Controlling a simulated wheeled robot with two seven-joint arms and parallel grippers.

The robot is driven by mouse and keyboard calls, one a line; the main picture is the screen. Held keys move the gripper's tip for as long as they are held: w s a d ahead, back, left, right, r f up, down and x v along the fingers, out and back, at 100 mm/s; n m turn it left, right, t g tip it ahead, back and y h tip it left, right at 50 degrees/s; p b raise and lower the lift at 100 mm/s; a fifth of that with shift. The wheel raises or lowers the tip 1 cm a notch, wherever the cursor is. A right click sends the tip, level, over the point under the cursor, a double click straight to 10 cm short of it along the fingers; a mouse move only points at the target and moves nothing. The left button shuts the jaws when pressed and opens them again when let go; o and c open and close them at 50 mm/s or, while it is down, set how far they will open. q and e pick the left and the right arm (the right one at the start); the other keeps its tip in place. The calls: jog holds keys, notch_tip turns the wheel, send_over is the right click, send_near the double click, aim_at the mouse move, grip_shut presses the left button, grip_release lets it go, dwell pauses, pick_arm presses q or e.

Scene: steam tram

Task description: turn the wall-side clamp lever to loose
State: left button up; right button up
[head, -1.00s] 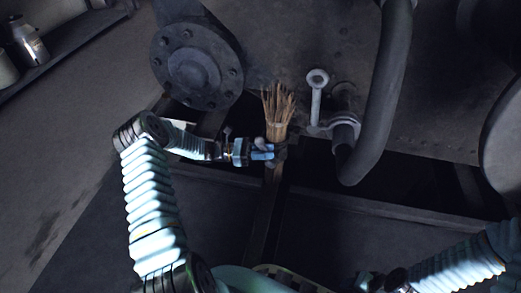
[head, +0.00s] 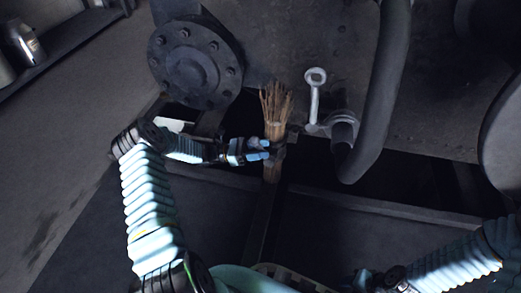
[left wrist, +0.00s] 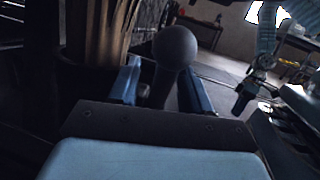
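In the left wrist view a grey lever with a round ball knob (left wrist: 175,47) stands between the two blue fingers of my left gripper (left wrist: 160,88). Gaps show beside its shaft, so the fingers are apart. In the head view my left gripper (head: 260,150) is open at the clamp below a twig broom (head: 275,108); the knob is not clear there. I cannot tell for sure that this is the wall-side clamp lever. My right gripper (head: 364,281) is low at the bottom edge, and its fingers are too dark to read.
A pale ring-ended handle (head: 315,95) stands right of the broom, by a thick dark hose (head: 382,95). A bolted round flange (head: 196,62) is at upper left. The broom (left wrist: 100,28) rises close beside the left finger. A shelf with cans (head: 52,48) is far left.

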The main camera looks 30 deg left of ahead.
pick_arm(q)
jog(key=v, duration=1.3)
jog(key=shift+s+a+f, duration=0.15)
jog(key=shift+a+f, duration=0.05)
jog(key=shift+a, duration=0.15)
